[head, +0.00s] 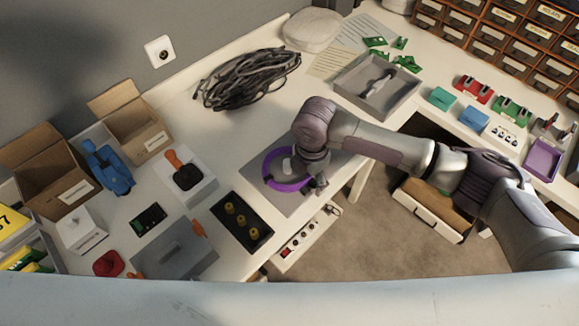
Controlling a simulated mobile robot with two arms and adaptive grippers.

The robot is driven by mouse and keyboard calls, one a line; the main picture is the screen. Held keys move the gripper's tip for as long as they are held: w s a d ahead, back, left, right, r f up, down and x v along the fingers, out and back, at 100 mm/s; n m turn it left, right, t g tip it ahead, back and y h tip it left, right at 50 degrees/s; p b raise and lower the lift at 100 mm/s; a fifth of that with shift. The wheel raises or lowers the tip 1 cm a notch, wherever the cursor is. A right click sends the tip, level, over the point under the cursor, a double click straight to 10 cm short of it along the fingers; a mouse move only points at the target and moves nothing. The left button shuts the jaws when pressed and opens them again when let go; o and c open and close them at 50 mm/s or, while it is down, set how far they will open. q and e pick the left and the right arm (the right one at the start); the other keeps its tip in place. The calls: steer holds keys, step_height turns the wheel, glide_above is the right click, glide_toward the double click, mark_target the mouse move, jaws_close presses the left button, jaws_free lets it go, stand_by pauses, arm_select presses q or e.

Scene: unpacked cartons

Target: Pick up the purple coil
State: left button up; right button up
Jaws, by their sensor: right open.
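The purple coil (270,174) is a ring lying on a grey mat (290,203) near the front edge of the table. My right gripper (318,184) is at the coil's right side, pointing down, and covers part of the ring. It is open. I cannot tell whether its fingers touch the coil. A pale thing shows inside the ring, partly hidden by my wrist. My left gripper is not in view.
A bundle of grey cable (248,78) lies behind the coil. A black tray with yellow knobs (241,222) is at its left front. A grey tray (376,87) stands behind my right arm. Open cartons (48,172) stand at the left. A power strip (305,238) hangs below the table edge.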

steer(key=shift+f, duration=0.65)
steer(key=c, duration=1.3)
steer(key=shift+r, duration=0.15)
steer(key=shift+c, duration=0.2)
step_height(320, 180, up, 4)
steer(key=shift+r, duration=0.1)
steer(key=s+d+r+b, duration=0.1)
steer(key=d+r, duration=0.5)
steer(key=d, duration=0.5)
steer(key=shift+d+r, duration=0.25)
steer(key=shift+r, duration=0.05)
